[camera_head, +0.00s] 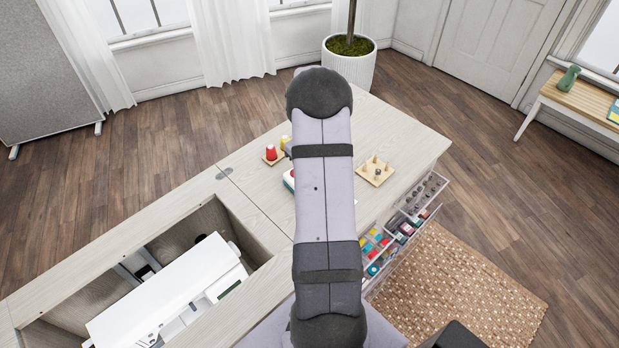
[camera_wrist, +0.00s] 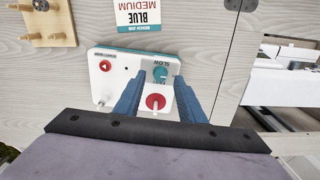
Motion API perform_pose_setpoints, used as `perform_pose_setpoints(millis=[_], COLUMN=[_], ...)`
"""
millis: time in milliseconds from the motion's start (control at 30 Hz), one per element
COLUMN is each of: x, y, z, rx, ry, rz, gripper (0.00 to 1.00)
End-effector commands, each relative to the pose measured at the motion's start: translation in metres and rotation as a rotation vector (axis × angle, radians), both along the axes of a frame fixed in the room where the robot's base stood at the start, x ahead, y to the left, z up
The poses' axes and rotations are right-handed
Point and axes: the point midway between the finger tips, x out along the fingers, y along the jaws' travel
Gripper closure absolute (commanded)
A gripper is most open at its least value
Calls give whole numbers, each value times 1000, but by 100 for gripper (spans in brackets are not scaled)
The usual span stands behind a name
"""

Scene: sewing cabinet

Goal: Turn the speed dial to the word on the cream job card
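The job card (camera_wrist: 138,14) lies on the cabinet top in the wrist view. It is pale with a teal band and reads BLUE and MEDIUM. Beside it is a white control box (camera_wrist: 103,88) with a teal edge. The box has a teal dial (camera_wrist: 160,73) with SLOW printed near it; the other dial words are unclear. My gripper (camera_wrist: 160,82) is open, its two blue fingers apart and pointing at the dial. The dial shows between the fingertips; I cannot tell whether they touch it. In the head view my arm hides the gripper and most of the box.
The box also carries a red round knob (camera_wrist: 155,102) and a red button (camera_wrist: 105,65). A wooden peg block (camera_head: 376,171) stands to the right, and red and yellow spools (camera_head: 271,153) to the left. A white sewing machine (camera_head: 165,290) sits in the open well. Drawers (camera_head: 400,228) stand open.

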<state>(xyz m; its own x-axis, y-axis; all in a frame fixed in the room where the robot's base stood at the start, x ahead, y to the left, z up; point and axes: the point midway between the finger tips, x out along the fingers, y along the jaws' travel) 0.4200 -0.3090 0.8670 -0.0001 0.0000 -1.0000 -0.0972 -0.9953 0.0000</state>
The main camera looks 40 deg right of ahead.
Motion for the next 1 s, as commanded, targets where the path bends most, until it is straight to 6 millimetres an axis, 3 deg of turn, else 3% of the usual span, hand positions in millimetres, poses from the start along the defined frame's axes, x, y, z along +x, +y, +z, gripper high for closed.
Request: perform_pose_setpoints(millis=[400, 1000], x=[1, 0], y=[-1, 0], z=[49, 53], rx=[-2, -1], ry=[-3, -1], rz=[0, -11], gripper=[64, 64])
